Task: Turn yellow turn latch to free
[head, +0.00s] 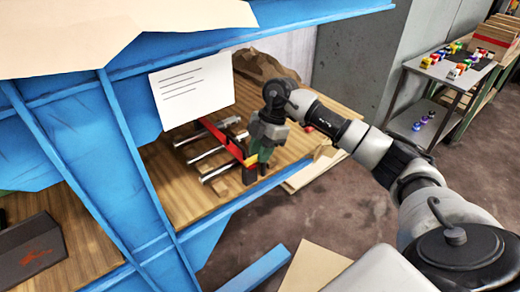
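A small yellow piece (251,161), which looks like the turn latch, shows at the near end of a red bar (225,138) on the wooden shelf. The bar lies across several silver rods (214,174). My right gripper (261,160) points down right beside the yellow piece and partly covers it. The fingers are small and dark here, so I cannot tell whether they touch the latch or are open or shut. The latch's exact turn position is hidden. My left gripper is not in view.
A blue frame with an upright post (137,165) stands left of the rods. A white paper (192,90) hangs behind them. A dark box (32,250) sits at the lower left. Loose boards (306,174) lie right of the gripper. A metal cart (450,72) stands at the upper right.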

